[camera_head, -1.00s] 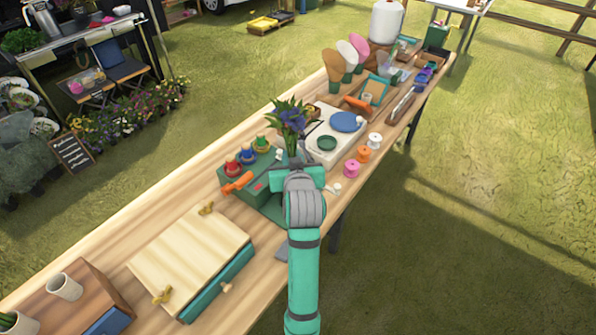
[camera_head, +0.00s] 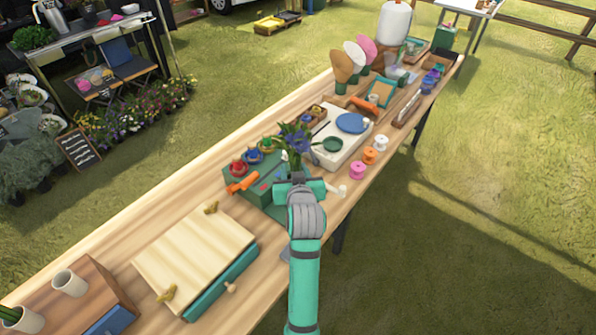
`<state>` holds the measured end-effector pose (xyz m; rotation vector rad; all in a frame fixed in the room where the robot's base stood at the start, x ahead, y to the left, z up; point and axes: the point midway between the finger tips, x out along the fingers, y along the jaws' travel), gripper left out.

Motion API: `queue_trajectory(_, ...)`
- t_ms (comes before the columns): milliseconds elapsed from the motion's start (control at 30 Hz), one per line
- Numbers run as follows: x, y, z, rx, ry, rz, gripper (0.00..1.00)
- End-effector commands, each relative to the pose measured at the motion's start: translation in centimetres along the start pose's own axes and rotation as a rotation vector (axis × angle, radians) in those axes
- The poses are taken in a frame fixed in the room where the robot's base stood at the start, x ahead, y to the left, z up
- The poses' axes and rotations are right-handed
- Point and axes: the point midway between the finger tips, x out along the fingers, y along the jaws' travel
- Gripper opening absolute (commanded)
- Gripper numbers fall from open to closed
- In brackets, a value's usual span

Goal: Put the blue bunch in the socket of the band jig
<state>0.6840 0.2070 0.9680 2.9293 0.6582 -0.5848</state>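The blue bunch (camera_head: 295,139), blue flowers with dark green leaves, stands roughly upright just beyond my gripper (camera_head: 294,178). Its stems run down between the fingers, which are mostly hidden behind the teal gripper body; the bunch moves with the gripper, so it looks gripped. The band jig appears to be the green block (camera_head: 262,187) with an orange handle on the table, just left of and below the gripper. Its socket is hidden behind my gripper and the bunch, so I cannot tell whether the stems are in it.
A white board (camera_head: 341,145) with blue and green discs lies beyond. Pink, orange and white spools (camera_head: 369,156) stand at the right edge. A wooden press (camera_head: 195,258) lies nearer left.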

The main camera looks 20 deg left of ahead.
Motion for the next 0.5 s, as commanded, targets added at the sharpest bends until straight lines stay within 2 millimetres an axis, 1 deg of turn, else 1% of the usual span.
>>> queue_trajectory(167,0.0,-0.1,-0.1,-0.001,0.001,-0.001,0.37)
queue_trajectory(267,-0.4,0.0,-0.4,0.0,0.0,0.001,0.37)
queue_trajectory(367,-1.7,0.3,-0.4,0.001,0.002,0.004,0.37)
queue_trajectory(500,-4.4,0.5,-0.3,0.003,0.002,0.007,0.37)
